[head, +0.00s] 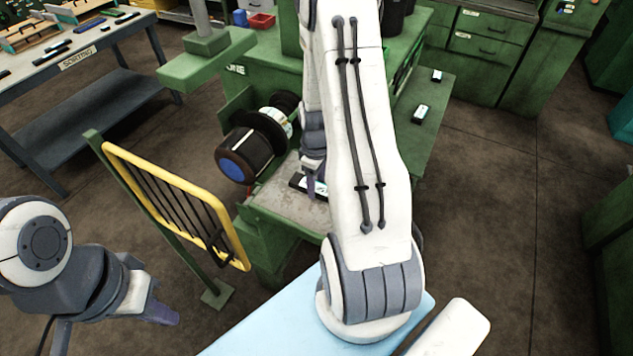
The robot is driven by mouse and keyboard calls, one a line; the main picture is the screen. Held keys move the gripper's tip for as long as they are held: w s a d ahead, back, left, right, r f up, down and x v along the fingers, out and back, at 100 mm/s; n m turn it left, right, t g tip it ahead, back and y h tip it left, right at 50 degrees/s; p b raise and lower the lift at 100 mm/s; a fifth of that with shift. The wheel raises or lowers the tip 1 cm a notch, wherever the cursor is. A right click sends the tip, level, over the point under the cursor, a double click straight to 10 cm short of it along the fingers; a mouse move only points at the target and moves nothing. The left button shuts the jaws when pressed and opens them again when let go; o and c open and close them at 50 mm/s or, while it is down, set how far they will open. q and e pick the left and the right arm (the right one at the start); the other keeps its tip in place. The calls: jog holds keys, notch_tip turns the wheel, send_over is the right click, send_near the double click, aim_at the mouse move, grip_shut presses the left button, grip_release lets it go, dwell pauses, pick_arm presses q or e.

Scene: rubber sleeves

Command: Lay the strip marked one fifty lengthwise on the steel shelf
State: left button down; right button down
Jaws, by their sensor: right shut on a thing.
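My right gripper (314,178) is low over the bare grey steel shelf (283,207) of the green machine, partly hidden behind my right arm. It is shut on a dark strip with a pale label (320,188). The label is too small to read. The strip is at the shelf's surface, but I cannot tell whether it rests on it. Part of the strip is hidden by the gripper and arm. My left gripper (112,322) is open and empty at the lower left, well away from the shelf.
A dark roller with a blue end (232,168) overhangs the shelf's left side. A yellow barred guard (175,200) stands left of it. Two small labelled pieces lie on a green side ledge (408,148) at right. A sorting table (100,55) with dark strips stands at upper left.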

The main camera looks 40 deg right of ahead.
jog(key=shift+f, duration=0.2)
jog(key=shift+c, duration=0.8)
grip_release()
jog(key=shift+r, duration=0.1)
